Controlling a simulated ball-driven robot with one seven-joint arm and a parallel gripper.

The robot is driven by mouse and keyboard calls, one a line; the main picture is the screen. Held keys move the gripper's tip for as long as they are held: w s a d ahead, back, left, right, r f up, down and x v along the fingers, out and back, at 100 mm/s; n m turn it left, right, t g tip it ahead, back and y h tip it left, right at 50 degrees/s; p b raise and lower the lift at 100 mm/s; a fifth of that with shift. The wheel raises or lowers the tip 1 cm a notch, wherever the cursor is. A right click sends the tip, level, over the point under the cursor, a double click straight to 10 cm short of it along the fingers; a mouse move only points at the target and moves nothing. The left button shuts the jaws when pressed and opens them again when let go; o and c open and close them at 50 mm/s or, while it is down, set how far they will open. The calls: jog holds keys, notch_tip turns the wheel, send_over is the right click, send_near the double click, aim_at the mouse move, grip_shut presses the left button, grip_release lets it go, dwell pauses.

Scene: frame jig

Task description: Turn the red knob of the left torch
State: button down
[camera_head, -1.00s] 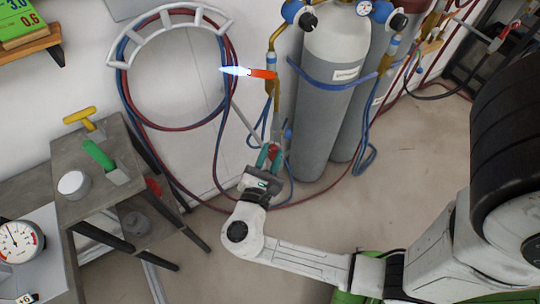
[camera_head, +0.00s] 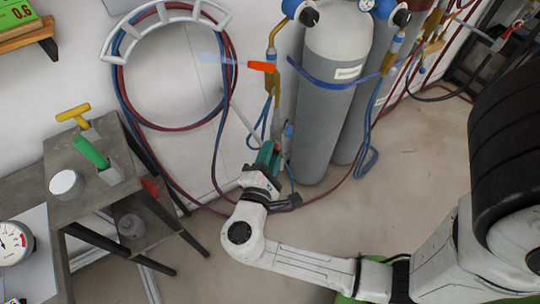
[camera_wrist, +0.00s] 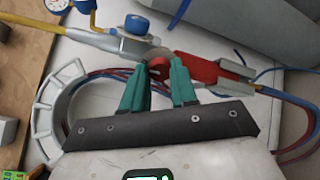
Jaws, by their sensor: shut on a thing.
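The left torch stands in front of the grey cylinders, with a brass tube (camera_head: 271,90) and an orange tip (camera_head: 262,66). A faint, pale blue flame (camera_head: 218,60) shows left of the tip. In the wrist view, my gripper (camera_wrist: 158,76) has its green fingers on either side of the red knob (camera_wrist: 159,65), shut on it. A blue knob (camera_wrist: 136,26) sits above on the metal valve body (camera_wrist: 122,44). In the head view, my gripper (camera_head: 268,155) is low at the torch, and its fingers mostly hide the red knob.
Tall grey gas cylinders (camera_head: 325,105) stand close behind the gripper. Red and blue hoses (camera_head: 228,60) hang on a white wall rack (camera_head: 160,14) and trail across the floor. A grey table (camera_head: 75,165) with yellow and green-handled tools stands left.

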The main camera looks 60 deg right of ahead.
jog(key=shift+m, duration=0.3)
jog(key=c, duration=0.9)
grip_release()
jog(key=shift+a, duration=0.1)
jog(key=a, duration=0.3)
jog(key=s+a+b, duration=0.1)
jog(key=a, duration=0.3)
jog(key=s+a, duration=0.1)
jog(key=a, duration=0.2)
jog(key=shift+a+r, duration=0.25)
jog(key=shift+d, duration=0.1)
